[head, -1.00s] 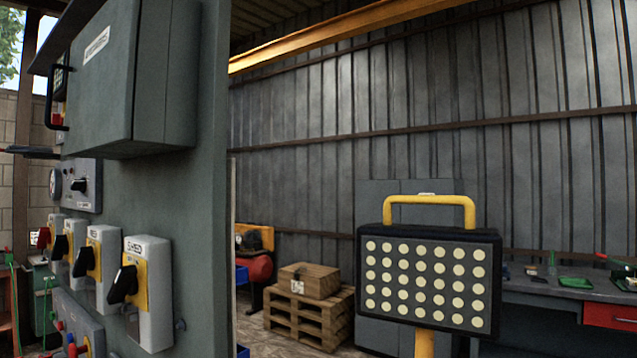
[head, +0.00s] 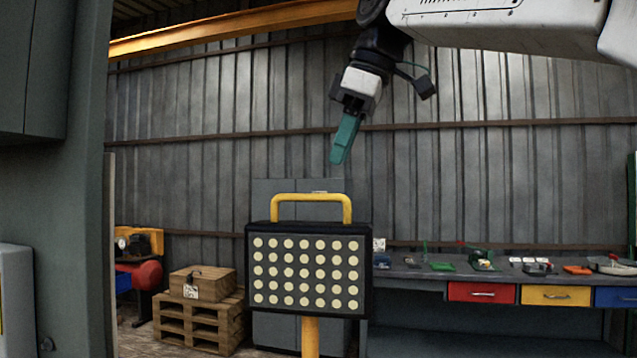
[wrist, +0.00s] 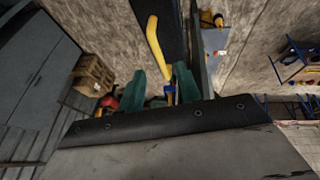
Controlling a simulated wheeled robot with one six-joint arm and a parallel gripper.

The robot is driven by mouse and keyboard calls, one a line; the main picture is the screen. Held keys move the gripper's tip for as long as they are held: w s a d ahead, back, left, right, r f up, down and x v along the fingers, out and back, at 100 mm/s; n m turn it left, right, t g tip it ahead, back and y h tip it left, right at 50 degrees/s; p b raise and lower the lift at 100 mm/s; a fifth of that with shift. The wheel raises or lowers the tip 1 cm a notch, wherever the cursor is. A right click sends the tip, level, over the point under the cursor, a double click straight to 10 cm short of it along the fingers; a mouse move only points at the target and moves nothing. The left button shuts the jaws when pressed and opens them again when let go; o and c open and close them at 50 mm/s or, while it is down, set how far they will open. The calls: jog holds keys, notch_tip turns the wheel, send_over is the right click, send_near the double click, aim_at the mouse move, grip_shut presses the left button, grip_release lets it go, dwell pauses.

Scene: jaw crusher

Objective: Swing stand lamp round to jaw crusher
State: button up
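The stand lamp (head: 308,233) faces me in the head view: a black panel with rows of cream lights, a yellow handle (head: 311,197) on top and a yellow post (head: 310,337) below. My gripper (head: 340,158) points down above the lamp, a little right of the handle and apart from it in the picture. In the wrist view, the green fingers of my gripper (wrist: 160,78) stand apart with a gap between them, and the lamp's yellow handle (wrist: 155,42) shows beyond the tips. The fingers hold nothing that I can see. I cannot clearly make out the jaw crusher.
A grey panel column (head: 75,200) stands close on the left. Behind the lamp are a grey cabinet (head: 275,330), a wooden crate (head: 203,284) on pallets (head: 200,323), and a workbench (head: 420,274) with coloured drawers on the right. Open air surrounds the lamp's top.

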aim_at(318, 196)
jog(key=shift+n, duration=0.4)
jog(key=x, duration=0.2)
jog(key=a+x, duration=0.1)
jog(key=x, duration=0.4)
jog(key=shift+w+a+r, duration=0.2)
jog(key=shift+w+r, duration=0.1)
jog(key=shift+r, duration=0.05)
grip_shut()
